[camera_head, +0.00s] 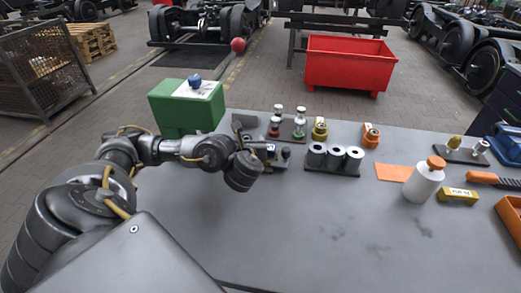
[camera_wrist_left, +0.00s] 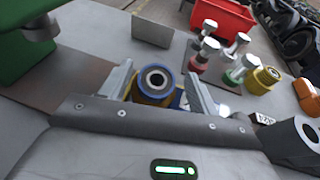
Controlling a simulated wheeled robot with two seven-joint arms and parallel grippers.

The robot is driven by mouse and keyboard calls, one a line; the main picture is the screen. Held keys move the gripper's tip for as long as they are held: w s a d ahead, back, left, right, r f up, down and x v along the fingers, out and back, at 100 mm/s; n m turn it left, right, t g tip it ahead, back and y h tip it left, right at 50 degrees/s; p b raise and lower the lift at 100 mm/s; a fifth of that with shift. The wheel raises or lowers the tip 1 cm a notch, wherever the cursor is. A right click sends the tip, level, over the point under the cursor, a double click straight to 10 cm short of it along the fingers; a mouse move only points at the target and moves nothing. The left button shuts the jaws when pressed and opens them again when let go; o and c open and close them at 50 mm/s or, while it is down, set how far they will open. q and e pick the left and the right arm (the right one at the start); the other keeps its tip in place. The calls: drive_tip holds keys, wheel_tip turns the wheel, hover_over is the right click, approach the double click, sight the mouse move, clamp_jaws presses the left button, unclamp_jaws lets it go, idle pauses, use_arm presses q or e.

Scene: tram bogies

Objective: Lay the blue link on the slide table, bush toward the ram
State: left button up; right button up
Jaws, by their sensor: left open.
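My left gripper (camera_wrist_left: 160,73) is open. In the left wrist view its two fingers stand apart on either side of a round bush (camera_wrist_left: 155,80) with a dark bore and a yellowish body. Blue parts of the link (camera_wrist_left: 178,99) show beside and behind the bush, partly hidden by the gripper. I cannot make out the slide table clearly. My right gripper is not in view.
An upright grey plate (camera_wrist_left: 152,30) stands behind the bush. Right of the gripper are several small capped pieces (camera_head: 300,122) and a rack of grey cylinders (camera_head: 334,159). A white bottle (camera_head: 424,182) stands further right. The front middle of the bench (camera_head: 310,225) is clear.

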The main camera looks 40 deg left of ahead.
use_arm(q)
drive_tip(key=shift+w+a, duration=0.1)
drive_tip(key=shift+w, duration=0.1)
drive_tip(key=shift+s, duration=0.1)
drive_tip(key=shift+s+r, duration=0.15)
drive_tip(key=shift+s, duration=0.1)
drive_tip(key=shift+s+a, duration=0.1)
drive_tip(key=shift+c, duration=1.9)
clamp_jaws()
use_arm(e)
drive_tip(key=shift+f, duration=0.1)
